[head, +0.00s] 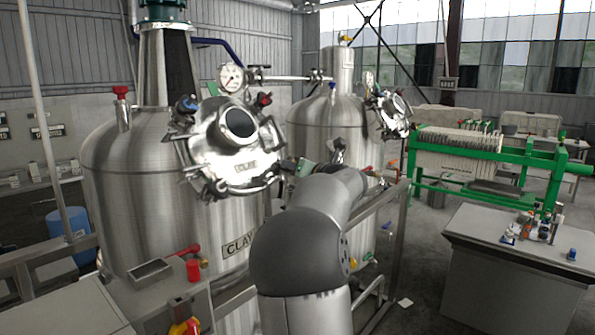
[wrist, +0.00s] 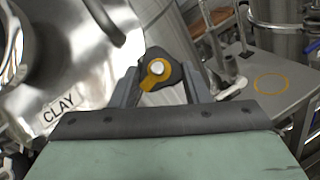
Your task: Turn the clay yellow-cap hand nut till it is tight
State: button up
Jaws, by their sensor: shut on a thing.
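The clay tank (head: 120,200) is a large steel vessel on the left in the head view, with a round hinged lid (head: 205,155) on its top; the lid also shows in the wrist view with its CLAY label (wrist: 59,109). The yellow-cap hand nut (wrist: 155,72) is a dark lobed knob with a yellow pointer-shaped cap and a pale centre, beside the lid's edge. My gripper (wrist: 158,82) is shut on this nut, one finger on each side. In the head view the nut is hidden around my wrist. The threads and the seat under the nut cannot be seen.
A blue-cap nut (head: 186,104) and a red-cap nut (head: 264,99) sit on the lid's rim. A second steel tank (head: 305,125) stands behind to the right. A grey platform with an orange ring (wrist: 271,85) lies below. A grey bench (head: 515,265) stands at the right.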

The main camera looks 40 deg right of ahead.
jog(key=m+p, duration=0.1)
jog(key=m+g+h+p, duration=0.1)
jog(key=m, duration=0.1)
jog(key=r+m+h+p, duration=0.1)
jog(key=shift+a+m, duration=0.25)
jog(key=shift+m, duration=0.15)
jog(key=shift+m+g+h+p, duration=0.5)
jog(key=shift+m+g+p, duration=0.2)
jog(key=shift+m+p, duration=0.4)
jog(key=m, duration=0.1)
jog(key=m+g+p, duration=0.1)
jog(key=shift+w+a+f+m+h, duration=0.1)
jog(key=shift+w+a+m+h, duration=0.05)
jog(key=shift+m+h, duration=0.2)
jog(key=shift+m+g+h, duration=0.25)
jog(key=shift+m+g, duration=0.45)
jog(key=shift+m, duration=0.35)
jog(key=o, duration=1)
jog(key=v, duration=1.7)
jog(key=shift+a+r, duration=0.15)
jog(key=shift+r, duration=0.1)
